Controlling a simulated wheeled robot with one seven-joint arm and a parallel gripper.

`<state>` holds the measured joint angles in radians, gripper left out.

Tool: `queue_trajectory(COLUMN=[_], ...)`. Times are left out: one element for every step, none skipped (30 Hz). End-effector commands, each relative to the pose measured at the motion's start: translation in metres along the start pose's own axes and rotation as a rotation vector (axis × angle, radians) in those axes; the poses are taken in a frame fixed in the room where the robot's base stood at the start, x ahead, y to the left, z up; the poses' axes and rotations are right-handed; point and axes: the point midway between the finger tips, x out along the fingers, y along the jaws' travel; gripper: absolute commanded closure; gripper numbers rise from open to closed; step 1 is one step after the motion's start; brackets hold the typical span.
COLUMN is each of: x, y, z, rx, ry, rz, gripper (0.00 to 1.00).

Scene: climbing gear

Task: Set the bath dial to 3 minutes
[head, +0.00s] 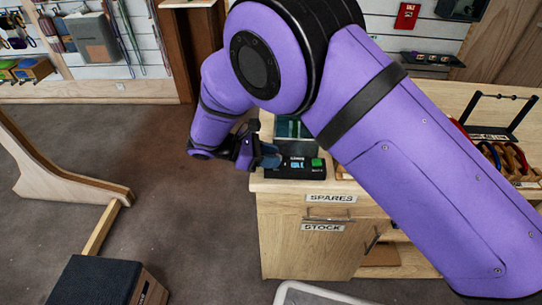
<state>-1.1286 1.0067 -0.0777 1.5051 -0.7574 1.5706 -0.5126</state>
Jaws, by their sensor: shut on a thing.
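The bath's black control box (312,172) sits on the near left corner of the wooden counter. It has a small lit blue display and a green button (317,162); the display is too small to read. My gripper (268,157) reaches in from the left and is shut at the box's left end, where the dial would be. The dial itself is hidden by the fingers, so its setting cannot be read. A dark greenish bath tank (292,130) stands just behind the box, partly covered by my arm.
The counter has a drawer labelled SPARES (330,198) and a door labelled STOCK (323,227). My purple arm covers much of the counter. A rack of colourful carabiners (505,155) stands at the right. A black-topped box (95,282) is on the floor at lower left. Open carpet lies left.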

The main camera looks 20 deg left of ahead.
Motion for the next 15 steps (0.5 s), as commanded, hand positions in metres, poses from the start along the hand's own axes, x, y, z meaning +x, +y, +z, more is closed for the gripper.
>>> queue_trajectory(x=[0.0001, 0.0001, 0.0001, 0.0000, -0.0001, -0.0001, -0.0002, -0.0002, -0.0002, -0.0002, -0.0002, -0.0002, -0.0002, -0.0002, -0.0002], y=[0.0000, 0.0000, -0.0001, 0.0000, 0.0000, 0.0000, 0.0001, 0.0001, 0.0001, 0.0001, 0.0001, 0.0001, 0.0001, 0.0001, 0.0001], z=[-0.0006, -0.0005, -0.0005, -0.0005, -0.0005, -0.0005, -0.0005, -0.0004, -0.0004, -0.0004, -0.0004, -0.0004, -0.0004, -0.0004, -0.0004], rx=[0.003, 0.005, 0.008, 0.009, 0.010, 0.012, 0.012, 0.013, 0.013, 0.013, 0.013, 0.013, 0.013, 0.013, 0.013], ry=[0.000, 0.000, 0.000, 0.000, 0.000, 0.001, 0.001, 0.001, 0.001, 0.001, 0.001, 0.001, 0.001, 0.001, 0.001], rz=[-0.010, -0.015, -0.021, -0.024, -0.026, -0.029, -0.030, -0.031, -0.031, -0.031, -0.031, -0.031, -0.031, -0.031, -0.031], gripper=[0.92, 0.92, 0.92, 0.92, 0.92, 0.92, 0.92, 0.92, 0.92, 0.92, 0.92, 0.92, 0.92, 0.92, 0.92])
